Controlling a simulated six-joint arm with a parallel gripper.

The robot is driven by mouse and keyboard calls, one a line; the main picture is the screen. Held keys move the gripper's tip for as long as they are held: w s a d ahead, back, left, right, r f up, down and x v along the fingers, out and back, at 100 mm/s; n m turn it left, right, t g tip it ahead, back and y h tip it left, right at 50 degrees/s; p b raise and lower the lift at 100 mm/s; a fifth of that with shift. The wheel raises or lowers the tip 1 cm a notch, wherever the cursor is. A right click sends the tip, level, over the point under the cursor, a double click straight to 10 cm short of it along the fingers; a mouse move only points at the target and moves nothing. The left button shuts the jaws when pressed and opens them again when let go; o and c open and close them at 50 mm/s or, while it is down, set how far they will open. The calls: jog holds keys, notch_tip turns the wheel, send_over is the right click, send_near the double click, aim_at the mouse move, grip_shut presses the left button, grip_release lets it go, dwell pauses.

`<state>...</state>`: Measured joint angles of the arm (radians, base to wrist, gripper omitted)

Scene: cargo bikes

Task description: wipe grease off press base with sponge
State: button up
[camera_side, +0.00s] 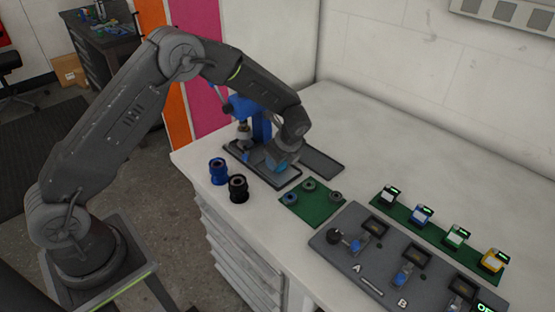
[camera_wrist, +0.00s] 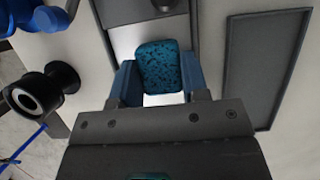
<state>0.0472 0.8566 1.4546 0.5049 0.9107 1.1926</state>
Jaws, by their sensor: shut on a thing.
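My gripper (camera_wrist: 160,84) is shut on a teal sponge with dark speckles (camera_wrist: 160,65), one blue finger on each side of it. The sponge is over the pale plate of the press base (camera_wrist: 124,38), in front of the press's round ram. I cannot tell whether the sponge touches the plate. In the side view my gripper (camera_side: 272,161) is low over the dark-rimmed press base (camera_side: 285,182), beside the blue press (camera_side: 262,126). My wrist hides much of the base there. No grease can be made out.
A shallow dark tray (camera_side: 325,163) lies right of the base, empty. A blue spool (camera_side: 218,172) and a black spool (camera_side: 238,190) stand at the bench's left edge. A green mat (camera_side: 312,205) holds several small rings. A grey panel (camera_side: 338,263) is nearer the front.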

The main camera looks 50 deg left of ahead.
jog(key=shift+s+f, duration=0.15)
jog(key=shift+s, duration=1.25)
notch_tip(320, 180, up, 8)
